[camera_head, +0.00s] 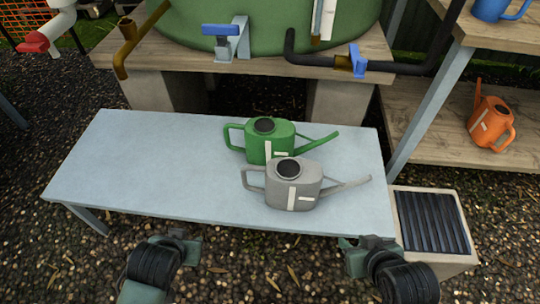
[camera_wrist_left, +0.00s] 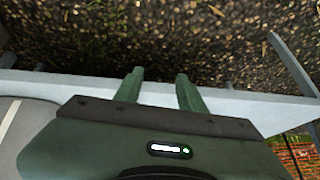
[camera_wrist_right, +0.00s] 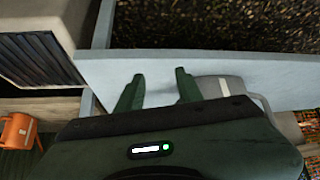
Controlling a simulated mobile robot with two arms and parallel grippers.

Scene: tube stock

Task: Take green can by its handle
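The green can (camera_head: 284,143) stands upright on the pale table (camera_head: 130,165). Its loop handle (camera_head: 229,133) points left and its spout points right. A grey can (camera_head: 274,189) stands just in front and hides part of its lower body. My left gripper (camera_head: 186,240) is at the table's front edge, left of both cans; its fingers are apart and empty in the left wrist view (camera_wrist_left: 157,86). My right gripper (camera_head: 364,241) is near the front right corner, right of the cans; its fingers are also apart and empty in the right wrist view (camera_wrist_right: 158,86). Neither touches a can.
The table's left half is clear. A large green tank (camera_head: 270,28) with blue-handled taps stands behind it on a wooden stand (camera_head: 180,50). An orange can (camera_head: 490,122) and a blue can (camera_head: 490,9) are on shelves at right. A grated box (camera_head: 432,222) adjoins the table's right end.

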